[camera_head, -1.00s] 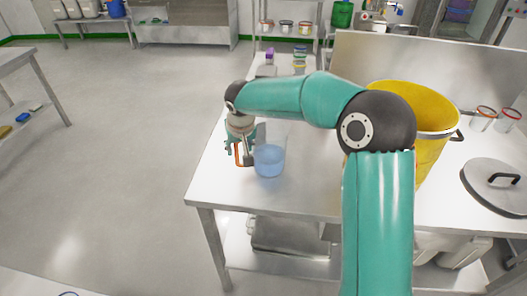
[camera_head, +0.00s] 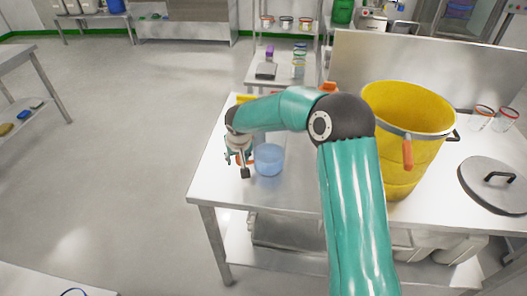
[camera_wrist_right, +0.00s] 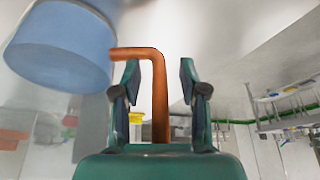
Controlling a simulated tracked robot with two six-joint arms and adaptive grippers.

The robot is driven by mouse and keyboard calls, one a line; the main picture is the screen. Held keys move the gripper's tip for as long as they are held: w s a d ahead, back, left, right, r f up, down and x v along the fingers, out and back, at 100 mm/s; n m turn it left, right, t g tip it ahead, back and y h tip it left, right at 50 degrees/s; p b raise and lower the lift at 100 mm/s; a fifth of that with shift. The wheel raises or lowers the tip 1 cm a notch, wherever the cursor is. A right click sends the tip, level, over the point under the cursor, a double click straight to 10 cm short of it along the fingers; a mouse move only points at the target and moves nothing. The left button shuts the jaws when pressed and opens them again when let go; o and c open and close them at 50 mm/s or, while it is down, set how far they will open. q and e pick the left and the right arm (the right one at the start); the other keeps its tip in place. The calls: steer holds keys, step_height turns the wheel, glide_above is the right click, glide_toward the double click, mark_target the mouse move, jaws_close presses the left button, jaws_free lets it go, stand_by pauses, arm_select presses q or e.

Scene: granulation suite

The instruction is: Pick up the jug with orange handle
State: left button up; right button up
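The jug (camera_head: 268,161) is clear with blue contents and stands near the left edge of the steel table (camera_head: 300,196). My right gripper (camera_head: 243,170) is at its left, by the handle, and partly hides it. In the right wrist view the jug (camera_wrist_right: 58,48) is at the upper left, and its orange handle (camera_wrist_right: 159,95) runs between the two fingers of my right gripper (camera_wrist_right: 160,85). The fingers are open, with a gap visible on each side of the handle. My left gripper is not in view.
A large yellow bucket (camera_head: 395,155) with an orange grip stands right of my right arm. A steel lid (camera_head: 492,187) and red-rimmed beakers (camera_head: 481,118) are farther right. Yellow and orange items behind my forearm are partly hidden. The floor left of the table is clear.

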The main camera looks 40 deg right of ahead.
jaws_close()
steer(key=shift+r, duration=0.15)
